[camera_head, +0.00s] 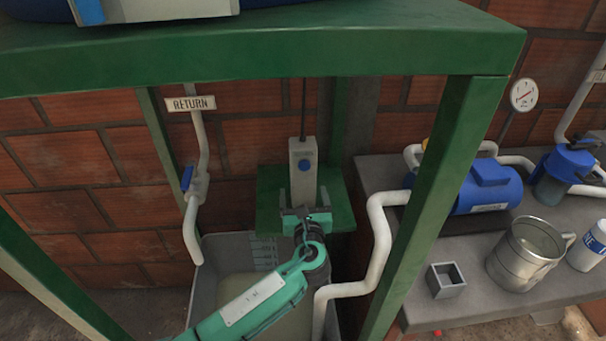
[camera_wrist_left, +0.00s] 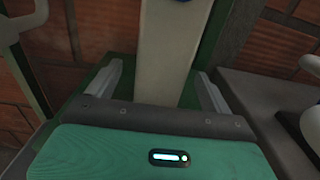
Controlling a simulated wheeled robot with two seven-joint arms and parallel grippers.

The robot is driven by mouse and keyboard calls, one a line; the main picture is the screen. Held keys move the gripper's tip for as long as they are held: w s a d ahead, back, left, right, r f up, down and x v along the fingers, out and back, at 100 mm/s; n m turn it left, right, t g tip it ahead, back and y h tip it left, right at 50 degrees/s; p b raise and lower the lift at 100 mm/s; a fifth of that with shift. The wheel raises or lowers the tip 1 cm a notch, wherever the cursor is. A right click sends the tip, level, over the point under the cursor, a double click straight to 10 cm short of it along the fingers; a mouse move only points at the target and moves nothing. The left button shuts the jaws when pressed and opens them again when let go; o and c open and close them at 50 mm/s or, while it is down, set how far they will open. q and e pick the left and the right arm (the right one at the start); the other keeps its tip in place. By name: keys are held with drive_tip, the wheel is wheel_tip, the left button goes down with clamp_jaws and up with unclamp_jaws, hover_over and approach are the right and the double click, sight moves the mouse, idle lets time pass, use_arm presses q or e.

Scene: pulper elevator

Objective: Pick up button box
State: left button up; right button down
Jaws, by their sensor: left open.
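The button box (camera_head: 303,172) is a tall light grey box with a blue button on its front. It stands upright over a green shelf plate (camera_head: 336,205), with a dark cable rising from its top. My left gripper (camera_head: 305,198) is open at the lower part of the box. In the left wrist view the pale box (camera_wrist_left: 168,50) rises between the two spread fingers (camera_wrist_left: 158,85), with a gap on each side. The box's lower end is hidden by the gripper. My right gripper is not in view.
A green frame (camera_head: 440,200) surrounds the box, with posts on both sides and a beam above. A grey bin (camera_head: 212,270) is below. White pipes (camera_head: 378,240) run close on the right. A bench (camera_head: 470,300) holds a blue pump, a metal jug and a small square cup.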

sight(304, 190)
use_arm(q)
drive_tip(key=w, duration=0.4)
drive_tip(key=shift+d+r, duration=0.1)
drive_tip(key=shift+r, duration=0.1)
drive_tip(key=shift+w, duration=0.35)
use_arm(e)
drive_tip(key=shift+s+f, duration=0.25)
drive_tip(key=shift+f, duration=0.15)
use_arm(q)
drive_tip(key=c, duration=1.4)
